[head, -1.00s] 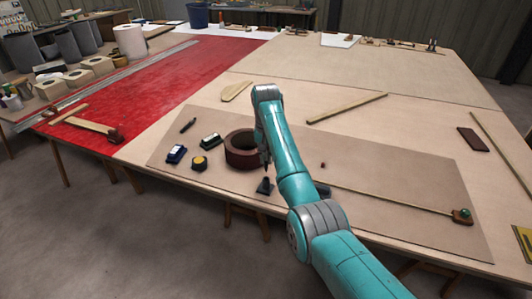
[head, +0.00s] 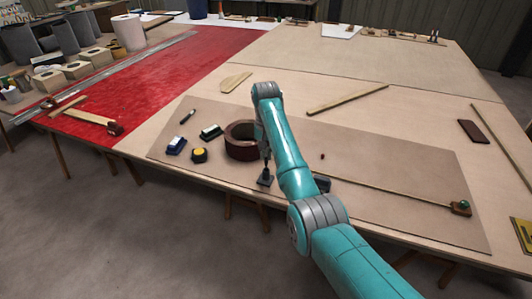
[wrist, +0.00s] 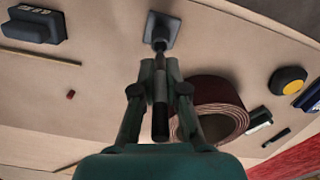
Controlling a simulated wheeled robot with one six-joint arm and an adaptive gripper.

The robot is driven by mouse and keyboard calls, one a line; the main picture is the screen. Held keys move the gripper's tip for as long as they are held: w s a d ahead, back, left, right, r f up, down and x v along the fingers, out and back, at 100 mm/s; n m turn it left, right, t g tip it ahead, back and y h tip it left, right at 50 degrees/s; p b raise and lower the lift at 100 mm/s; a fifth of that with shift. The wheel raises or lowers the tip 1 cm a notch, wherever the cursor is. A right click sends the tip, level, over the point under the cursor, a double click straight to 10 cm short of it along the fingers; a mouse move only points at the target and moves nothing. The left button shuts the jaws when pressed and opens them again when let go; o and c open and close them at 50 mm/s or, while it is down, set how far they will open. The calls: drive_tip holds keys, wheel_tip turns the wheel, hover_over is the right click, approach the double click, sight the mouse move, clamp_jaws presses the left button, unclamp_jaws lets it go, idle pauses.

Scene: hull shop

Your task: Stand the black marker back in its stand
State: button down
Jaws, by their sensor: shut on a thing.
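My gripper (wrist: 160,72) is shut on the black marker (wrist: 160,122), a dark cylinder with a greyer band, held between the two fingers. The marker's far end points at the marker stand (wrist: 163,28), a small dark piece with a square base. The end meets or overlaps the stand's middle in the wrist view; I cannot tell whether it is inside. In the head view my gripper (head: 267,158) is just above the stand (head: 264,179), near the board's front edge, and the marker is mostly hidden.
A dark red tape roll (head: 240,148) stands close to the left of my gripper. A yellow-and-black round thing (head: 199,155), a blue-and-black block (head: 175,145), a green-and-black block (head: 210,132) and a thin dark stick (head: 187,117) lie further left.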

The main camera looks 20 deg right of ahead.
drive_tip(key=shift+f, duration=1.95)
idle(4.4)
drive_tip(key=c, duration=1.1)
unclamp_jaws()
drive_tip(key=shift+r, duration=0.1)
wheel_tip(320, 180, up, 12)
drive_tip(key=shift+f, duration=0.1)
